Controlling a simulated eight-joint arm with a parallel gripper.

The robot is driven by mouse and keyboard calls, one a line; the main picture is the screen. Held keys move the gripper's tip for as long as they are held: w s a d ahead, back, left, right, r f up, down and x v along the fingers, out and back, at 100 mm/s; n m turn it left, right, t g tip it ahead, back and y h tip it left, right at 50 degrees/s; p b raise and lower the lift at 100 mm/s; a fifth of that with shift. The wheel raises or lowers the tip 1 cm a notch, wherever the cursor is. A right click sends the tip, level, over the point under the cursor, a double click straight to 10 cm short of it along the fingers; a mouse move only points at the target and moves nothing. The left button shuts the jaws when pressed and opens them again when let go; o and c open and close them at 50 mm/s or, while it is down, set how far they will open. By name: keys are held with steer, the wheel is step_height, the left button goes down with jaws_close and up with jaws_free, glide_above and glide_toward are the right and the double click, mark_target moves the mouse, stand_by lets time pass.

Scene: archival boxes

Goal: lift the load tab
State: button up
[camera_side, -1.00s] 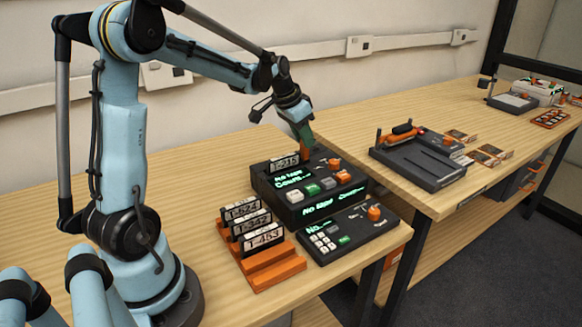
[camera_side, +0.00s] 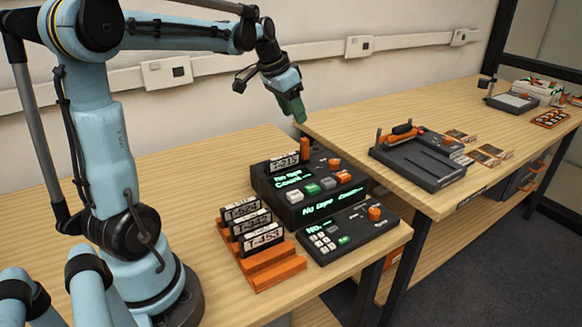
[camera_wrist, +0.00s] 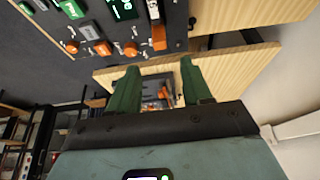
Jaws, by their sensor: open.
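An orange upright tab (camera_side: 304,150), which I take to be the load tab, stands at the back of the dark console (camera_side: 285,206). A black cartridge with a white label (camera_side: 285,161) stands in the console just left of the tab. My gripper (camera_side: 300,119) is open and empty, with green fingers, a short way above the tab and not touching it. In the wrist view my two fingers (camera_wrist: 160,68) are spread apart. An orange piece (camera_wrist: 158,38), probably the tab, shows beyond them near the console's edge.
An orange rack (camera_side: 272,268) with several labelled black cartridges stands front left of the console. A smaller keypad unit (camera_side: 347,232) sits in front of it. A second bench at right bears a dark device (camera_side: 418,163). The wood behind the console is clear.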

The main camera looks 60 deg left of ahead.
mark_target(283, 156)
steer(key=shift+v, duration=1.85)
